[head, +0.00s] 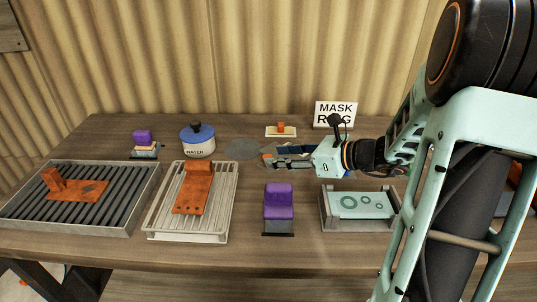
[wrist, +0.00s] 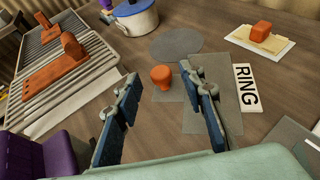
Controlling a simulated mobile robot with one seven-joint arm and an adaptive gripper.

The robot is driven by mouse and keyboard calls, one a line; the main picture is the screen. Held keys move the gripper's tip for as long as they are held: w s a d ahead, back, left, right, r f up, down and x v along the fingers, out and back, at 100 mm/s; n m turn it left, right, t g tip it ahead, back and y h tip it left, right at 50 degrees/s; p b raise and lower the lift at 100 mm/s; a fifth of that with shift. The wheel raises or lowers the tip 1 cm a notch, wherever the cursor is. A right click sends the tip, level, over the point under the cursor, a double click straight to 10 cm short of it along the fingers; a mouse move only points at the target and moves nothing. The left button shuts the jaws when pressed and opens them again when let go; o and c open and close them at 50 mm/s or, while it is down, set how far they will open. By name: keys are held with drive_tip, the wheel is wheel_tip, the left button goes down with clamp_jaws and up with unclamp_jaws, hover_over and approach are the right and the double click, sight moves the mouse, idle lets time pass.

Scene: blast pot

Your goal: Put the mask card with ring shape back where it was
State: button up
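A small grey card with an orange knob (wrist: 161,76) lies on the table in the wrist view, its edge by a larger grey rectangle (wrist: 208,112). I cannot make out a ring shape on this card. The rectangle lies by a white sign (wrist: 245,87) reading RING. In the head view the sign (head: 336,113) reads MASK above a partly hidden word. My gripper (wrist: 159,73) is open and empty, with the knob showing between its fingertips; I cannot tell if they touch it. In the head view my gripper (head: 268,157) reaches left over the table.
A tray (head: 326,222) at the right front holds a pale plate with ring patterns. A purple block (head: 278,200), a slatted rack (head: 228,205) and a dark grate (head: 125,210) stand front and left. A blue-lidded pot (head: 198,142) and a grey disc (head: 242,149) lie behind.

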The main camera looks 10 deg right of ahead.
drive_tip(key=v, duration=0.7)
drive_tip(key=shift+s+p, duration=0.1)
drive_tip(key=shift+p, duration=0.3)
